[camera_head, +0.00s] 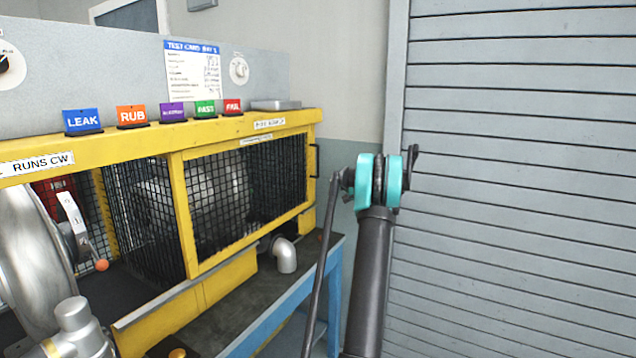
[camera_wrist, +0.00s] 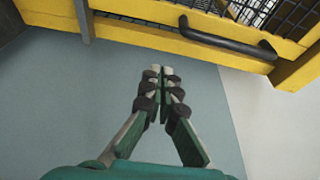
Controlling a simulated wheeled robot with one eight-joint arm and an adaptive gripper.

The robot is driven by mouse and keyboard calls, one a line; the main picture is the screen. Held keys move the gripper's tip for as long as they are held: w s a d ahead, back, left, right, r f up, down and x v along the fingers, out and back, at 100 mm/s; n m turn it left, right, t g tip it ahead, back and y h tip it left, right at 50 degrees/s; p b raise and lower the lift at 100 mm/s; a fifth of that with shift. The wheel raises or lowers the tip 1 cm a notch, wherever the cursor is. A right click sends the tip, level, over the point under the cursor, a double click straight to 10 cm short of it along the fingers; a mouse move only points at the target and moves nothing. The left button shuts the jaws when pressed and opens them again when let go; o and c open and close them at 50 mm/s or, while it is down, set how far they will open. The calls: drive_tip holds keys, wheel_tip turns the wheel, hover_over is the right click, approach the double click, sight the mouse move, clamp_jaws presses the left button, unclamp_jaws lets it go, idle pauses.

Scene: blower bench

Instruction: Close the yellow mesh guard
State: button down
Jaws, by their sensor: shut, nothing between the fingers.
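The yellow mesh guard (camera_head: 187,215) is a yellow frame with black wire mesh on the bench at the left of the head view. A framed mesh panel covers its right part, and a silver rounded body shows behind the mesh. A dark handle (camera_head: 315,160) is at the panel's right end. In the wrist view the black bar handle (camera_wrist: 225,42) runs across a yellow rail at the top. My gripper (camera_wrist: 161,70) is shut and empty, with its fingertips below and left of the handle, apart from it in the picture. The head view does not clearly show my fingers.
A silver wheel (camera_head: 28,250) and a lever with an orange knob (camera_head: 101,265) are at the left. Coloured tags, including a blue LEAK tag (camera_head: 83,121), stand on the top ledge. A grey pipe elbow (camera_head: 285,255) sits below the panel. A slatted shutter (camera_head: 520,180) is at the right.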

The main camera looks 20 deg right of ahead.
drive_tip(key=w+a, duration=0.6)
drive_tip(key=w, duration=0.1)
idle(0.6)
